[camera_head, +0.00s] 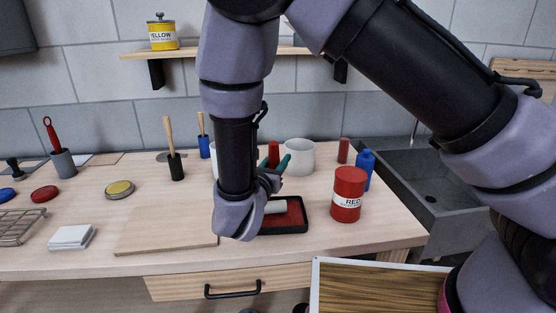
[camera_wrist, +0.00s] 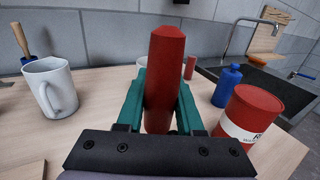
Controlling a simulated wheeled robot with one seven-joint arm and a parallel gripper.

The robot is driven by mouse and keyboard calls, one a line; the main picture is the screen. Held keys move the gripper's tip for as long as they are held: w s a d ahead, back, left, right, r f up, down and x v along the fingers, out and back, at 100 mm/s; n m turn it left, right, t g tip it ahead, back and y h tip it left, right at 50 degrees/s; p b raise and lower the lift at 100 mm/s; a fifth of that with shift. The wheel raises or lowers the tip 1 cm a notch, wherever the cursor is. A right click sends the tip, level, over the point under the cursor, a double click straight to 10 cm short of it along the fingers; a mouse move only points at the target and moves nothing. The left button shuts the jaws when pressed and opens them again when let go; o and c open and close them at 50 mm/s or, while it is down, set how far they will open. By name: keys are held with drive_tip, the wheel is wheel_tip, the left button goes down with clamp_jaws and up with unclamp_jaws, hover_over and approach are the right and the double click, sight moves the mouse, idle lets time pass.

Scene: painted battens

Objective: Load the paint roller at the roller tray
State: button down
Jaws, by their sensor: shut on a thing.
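My gripper (camera_head: 277,162) has teal fingers and is shut on the red handle (camera_wrist: 163,75) of the paint roller. The handle points up between the fingers in the wrist view, and its top also shows in the head view (camera_head: 273,152). The roller's pale sleeve (camera_head: 274,206) is over the dark roller tray (camera_head: 305,228), which holds red paint. I cannot tell whether the sleeve touches the paint. My wrist hides the tray's left part. The tray and the sleeve are out of sight in the wrist view.
A red paint tin (camera_head: 348,195) stands just right of the tray, with a blue bottle (camera_head: 367,163) behind it. A white pot (camera_head: 299,157) and a red cylinder (camera_head: 343,150) stand behind. A board (camera_head: 165,232) lies left. A sink (camera_head: 410,185) is right.

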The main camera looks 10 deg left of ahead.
drive_tip(key=shift+f, duration=0.55)
idle(1.4)
wheel_tip(320, 180, up, 7)
idle(0.9)
drive_tip(key=shift+s, duration=0.1)
idle(0.4)
